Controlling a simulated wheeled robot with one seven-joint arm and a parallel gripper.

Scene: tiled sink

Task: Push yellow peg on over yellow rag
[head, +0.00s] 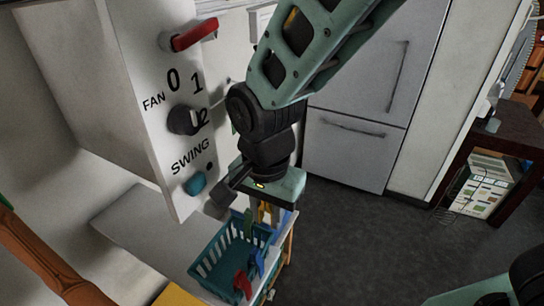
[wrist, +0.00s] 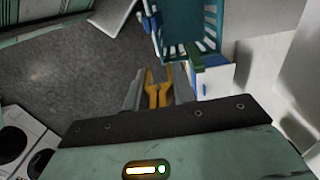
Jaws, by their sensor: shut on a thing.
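The yellow peg (wrist: 158,92) is a forked clothes peg, held between the fingers of my gripper (wrist: 158,90) in the wrist view. In the head view my gripper (head: 264,206) points down just above the back right edge of the teal basket, with the yellow peg (head: 264,213) partly hidden beneath it. A flat yellow patch (head: 178,296) at the bottom edge of the head view may be the yellow rag; it is mostly cut off. No rag can be made out in the wrist view.
The teal basket (head: 211,272) has a green peg (head: 249,222), blue peg (head: 255,263) and red peg (head: 243,281) along its right side. A white panel with fan knobs (head: 180,120) stands close left of my arm. Open grey floor (head: 370,230) lies to the right.

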